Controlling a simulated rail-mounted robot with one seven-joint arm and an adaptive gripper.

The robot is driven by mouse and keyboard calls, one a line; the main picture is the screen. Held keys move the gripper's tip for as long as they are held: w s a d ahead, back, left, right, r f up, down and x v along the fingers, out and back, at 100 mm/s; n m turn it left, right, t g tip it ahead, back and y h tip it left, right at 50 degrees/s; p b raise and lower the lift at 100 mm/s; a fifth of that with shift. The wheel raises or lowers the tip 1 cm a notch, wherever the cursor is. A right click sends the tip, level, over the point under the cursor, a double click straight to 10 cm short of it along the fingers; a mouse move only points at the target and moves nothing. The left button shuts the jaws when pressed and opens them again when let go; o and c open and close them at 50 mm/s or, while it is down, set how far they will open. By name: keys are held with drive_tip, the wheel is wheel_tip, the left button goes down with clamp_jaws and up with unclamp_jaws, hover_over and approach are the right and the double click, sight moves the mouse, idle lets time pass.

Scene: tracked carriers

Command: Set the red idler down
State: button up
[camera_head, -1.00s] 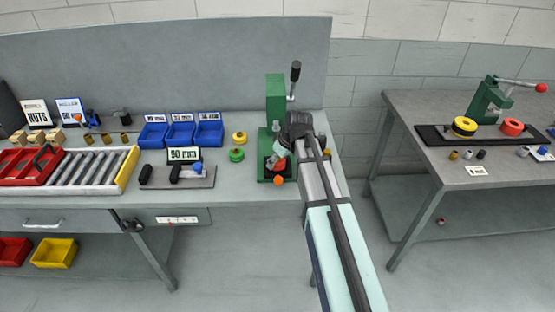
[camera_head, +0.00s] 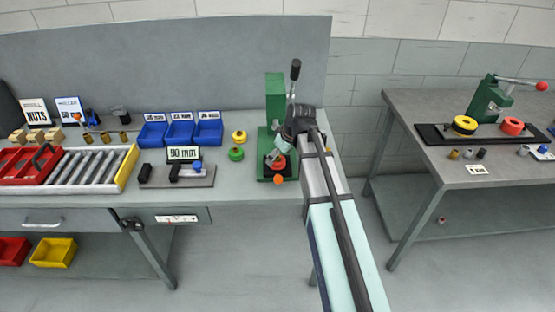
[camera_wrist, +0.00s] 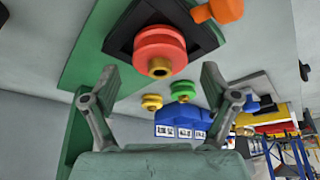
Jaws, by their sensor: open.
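The red idler (camera_wrist: 158,50), a grooved wheel with a brass hub, rests on the dark square plate (camera_wrist: 121,38) of the green press in the wrist view. It also shows in the head view (camera_head: 279,164), partly hidden by my gripper. My gripper (camera_wrist: 160,75) is open, its two fingers apart on either side of the idler in the picture with clear gaps and nothing between them. In the head view my gripper (camera_head: 281,148) is just above the idler, beside the green press column (camera_head: 275,100).
A yellow idler (camera_head: 239,137) and a green idler (camera_head: 236,154) stand left of the press. Blue bins (camera_head: 208,133) and a 90 mm gauge (camera_head: 180,177) are farther left. A second press table (camera_head: 440,182) stands right.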

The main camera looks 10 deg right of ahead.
drive_tip(key=b+v, duration=0.1)
drive_tip(key=v, duration=0.8)
drive_tip(key=shift+s+r, duration=0.15)
drive_tip(key=shift+r, duration=0.15)
drive_tip(key=shift+c, duration=0.3)
idle(0.5)
